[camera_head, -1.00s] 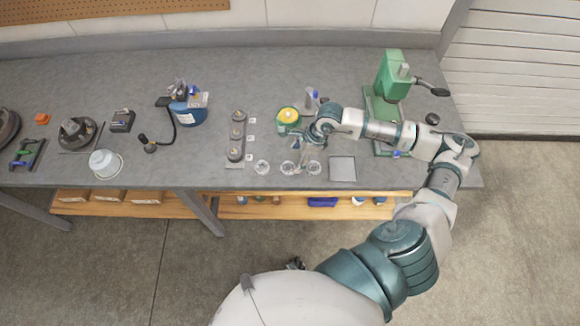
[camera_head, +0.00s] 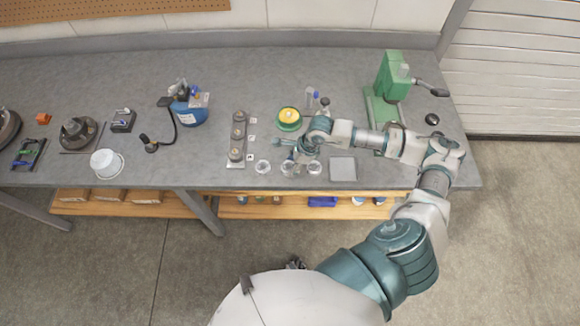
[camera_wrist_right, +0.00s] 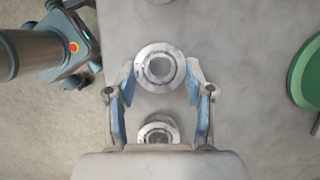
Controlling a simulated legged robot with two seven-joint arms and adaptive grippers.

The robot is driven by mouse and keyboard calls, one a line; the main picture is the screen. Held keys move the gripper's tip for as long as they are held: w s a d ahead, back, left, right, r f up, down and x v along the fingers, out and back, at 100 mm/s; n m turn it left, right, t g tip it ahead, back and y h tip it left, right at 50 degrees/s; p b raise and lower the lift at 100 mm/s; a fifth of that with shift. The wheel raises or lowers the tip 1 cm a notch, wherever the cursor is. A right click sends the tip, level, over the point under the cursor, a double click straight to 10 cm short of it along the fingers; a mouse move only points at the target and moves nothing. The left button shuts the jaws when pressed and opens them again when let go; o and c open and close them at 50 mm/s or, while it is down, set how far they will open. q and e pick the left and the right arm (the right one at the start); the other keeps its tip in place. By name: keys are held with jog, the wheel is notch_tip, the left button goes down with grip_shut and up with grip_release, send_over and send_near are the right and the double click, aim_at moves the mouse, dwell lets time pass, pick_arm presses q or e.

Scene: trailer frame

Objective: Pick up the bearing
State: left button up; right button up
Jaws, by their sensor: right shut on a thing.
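Three pale metal bearings stand in a row near the bench's front edge: the left one (camera_head: 263,167), the middle one (camera_head: 288,169) and the right one (camera_head: 314,168). My right gripper (camera_head: 288,156) is at the middle one, which it partly hides. In the right wrist view the gripper (camera_wrist_right: 160,84) is shut on a ring-shaped bearing (camera_wrist_right: 160,67), with a blue finger on either side. Another bearing (camera_wrist_right: 158,130) shows nearer the palm, partly hidden by it. My left gripper is not in view.
A grey square plate (camera_head: 343,169) lies right of the bearings. A grey holder (camera_head: 237,150) with several round parts stands left of them. A green and yellow round item (camera_head: 288,118) is behind the gripper. A green press (camera_head: 388,85) stands at the right.

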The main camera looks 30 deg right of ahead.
aim_at(285, 167)
jog(key=shift+a+r, duration=0.15)
jog(key=shift+a, duration=0.1)
jog(key=shift+r, duration=0.55)
notch_tip(285, 167, up, 2)
jog(key=shift+d+r, duration=0.1)
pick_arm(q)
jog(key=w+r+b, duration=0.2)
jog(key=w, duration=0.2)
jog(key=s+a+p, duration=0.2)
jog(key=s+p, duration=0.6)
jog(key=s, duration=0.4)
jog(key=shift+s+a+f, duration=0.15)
pick_arm(e)
jog(key=s+r, duration=0.2)
jog(key=s, duration=0.6)
jog(key=s+r, duration=0.2)
jog(key=s, duration=0.6)
jog(key=shift+a+r, duration=0.4)
pick_arm(q)
jog(key=shift+p, duration=0.3)
pick_arm(e)
jog(key=shift+w, duration=0.1)
